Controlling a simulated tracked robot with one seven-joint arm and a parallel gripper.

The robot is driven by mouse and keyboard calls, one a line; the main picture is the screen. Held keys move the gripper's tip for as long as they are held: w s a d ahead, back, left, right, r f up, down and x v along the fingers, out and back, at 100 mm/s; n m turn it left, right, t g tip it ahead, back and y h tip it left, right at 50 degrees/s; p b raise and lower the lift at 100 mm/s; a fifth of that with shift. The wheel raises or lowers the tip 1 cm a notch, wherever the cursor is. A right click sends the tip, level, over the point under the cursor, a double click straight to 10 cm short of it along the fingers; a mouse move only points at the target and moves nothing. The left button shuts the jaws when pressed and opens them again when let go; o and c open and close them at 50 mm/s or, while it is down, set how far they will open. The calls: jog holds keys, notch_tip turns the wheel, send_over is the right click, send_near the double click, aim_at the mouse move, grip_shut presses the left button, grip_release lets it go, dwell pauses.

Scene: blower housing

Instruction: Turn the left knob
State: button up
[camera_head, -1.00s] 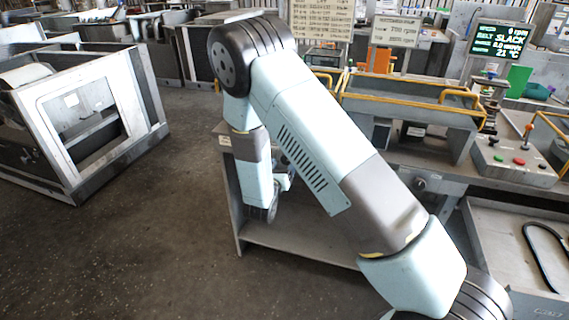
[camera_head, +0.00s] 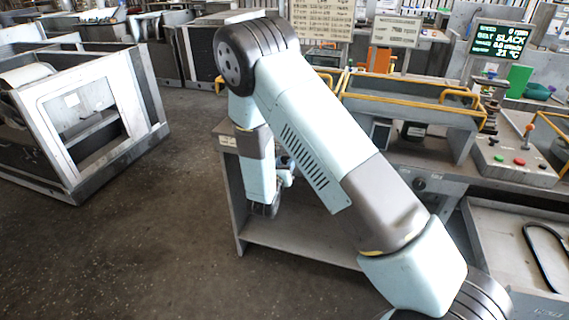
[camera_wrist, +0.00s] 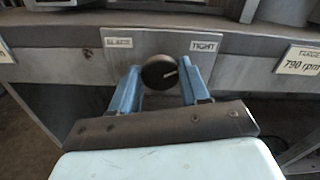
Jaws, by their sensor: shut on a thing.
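A black round knob (camera_wrist: 159,72) with a pale pointer line sits on a metal plate (camera_wrist: 208,70) in the wrist view. The plate is labelled SLACK on the left and TIGHT on the right. The pointer line lies toward the right side of the knob. The two blue fingers of my gripper (camera_wrist: 160,79) stand either side of the knob and are shut on it. In the head view my arm hides the knob, and only a bit of my gripper (camera_head: 286,174) shows. Another dark knob (camera_head: 420,184) is on the bench front further right.
A display (camera_head: 501,41) reads BELT SLACK, 0 rpm and 21 °C. A control box (camera_head: 514,165) with red and green buttons stands on the bench at right. A sign (camera_wrist: 299,61) reads 790 rpm. A grey cabinet (camera_head: 75,125) stands at left, with clear floor between.

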jog(key=shift+c, duration=1)
jog(key=m, duration=0.3)
jog(key=shift+m, duration=2.2)
jog(key=shift+s+d, duration=0.1)
jog(key=o, duration=1.1)
jog(key=shift+c, duration=0.2)
